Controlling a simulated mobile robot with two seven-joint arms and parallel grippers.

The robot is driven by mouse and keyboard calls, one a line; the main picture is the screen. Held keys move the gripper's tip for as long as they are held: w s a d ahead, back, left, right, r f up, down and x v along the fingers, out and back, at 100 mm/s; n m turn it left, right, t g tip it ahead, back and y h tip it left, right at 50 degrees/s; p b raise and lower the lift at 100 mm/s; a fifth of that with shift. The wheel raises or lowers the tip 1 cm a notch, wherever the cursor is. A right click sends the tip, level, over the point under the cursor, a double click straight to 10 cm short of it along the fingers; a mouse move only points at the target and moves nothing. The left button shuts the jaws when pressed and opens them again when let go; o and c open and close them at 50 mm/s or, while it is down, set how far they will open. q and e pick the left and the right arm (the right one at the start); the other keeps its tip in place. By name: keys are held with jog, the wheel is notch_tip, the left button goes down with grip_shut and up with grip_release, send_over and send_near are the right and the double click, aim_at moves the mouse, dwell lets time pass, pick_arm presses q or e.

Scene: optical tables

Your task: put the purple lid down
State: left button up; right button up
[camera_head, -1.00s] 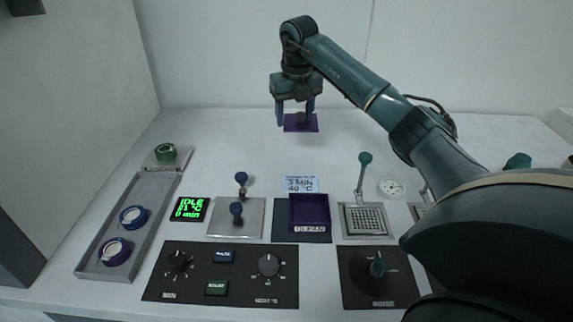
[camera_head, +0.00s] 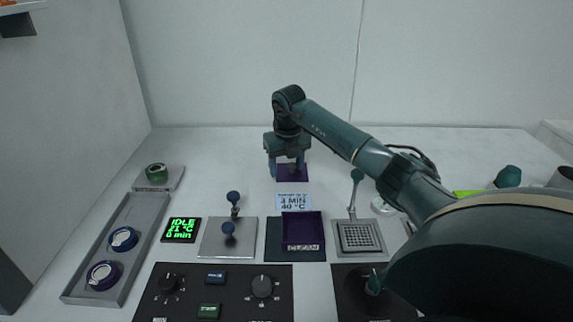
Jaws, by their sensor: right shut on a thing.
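The purple lid (camera_head: 292,178) is a flat purple square at the back of the table, behind the white card. My right gripper (camera_head: 288,172) is shut on it from above, with a blue finger showing at each side. The lid appears level and at or close to the table top; I cannot tell whether it touches. A purple open box (camera_head: 302,229) stands nearer to me on a dark pad, with a label reading CLEAN. My left gripper does not show.
A white card (camera_head: 293,202) reading 3 MIN 40 °C stands just in front of the lid. A grey tray (camera_head: 133,238) holds two round containers. The table behind and left of the lid is clear.

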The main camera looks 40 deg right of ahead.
aim_at(288, 178)
jog(key=o, duration=1)
jog(key=shift+f, duration=0.15)
notch_tip(288, 178, up, 12)
jog(key=s, duration=0.1)
jog(key=shift+s+a, duration=0.25)
jog(key=shift+a, duration=0.15)
